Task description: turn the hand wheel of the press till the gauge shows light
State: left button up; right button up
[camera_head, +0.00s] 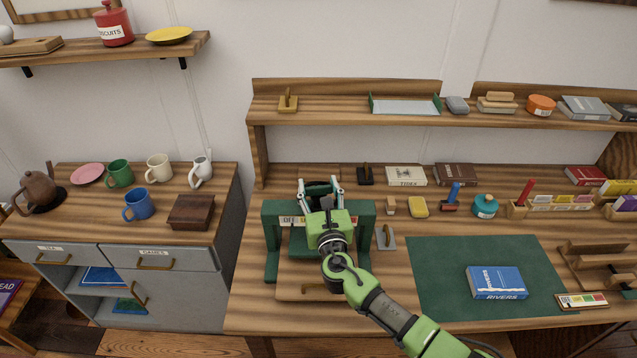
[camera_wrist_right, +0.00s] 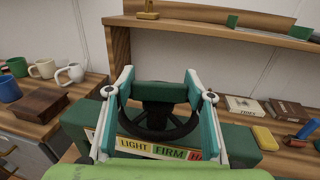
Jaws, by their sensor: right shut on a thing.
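The dark green press (camera_head: 272,246) stands on the desk, left of the green mat. Its black hand wheel (camera_wrist_right: 150,133) is on top, between the fingers of my right gripper (camera_head: 320,187). My right gripper, also in the right wrist view (camera_wrist_right: 160,82), is shut on the wheel. The gauge strip (camera_head: 288,221) runs along the press's crossbar. In the right wrist view LIGHT and FIRM can be read on the gauge (camera_wrist_right: 150,148), with a red part at its right. My gripper hides part of the strip, and I cannot make out a pointer. My left gripper is not in view.
A blue book (camera_head: 496,282) lies on the green mat (camera_head: 437,277). A grey tool with a brass handle (camera_head: 387,240) stands just right of the press. A yellow block (camera_head: 418,207) and other small items are behind. Mugs stand on the left cabinet.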

jog(key=shift+m+h, duration=0.5)
jog(key=shift+h, duration=0.3)
jog(key=o, duration=1.1)
jog(key=shift+o, duration=0.2)
jog(key=s+d, duration=0.1)
jog(key=s, duration=1.1)
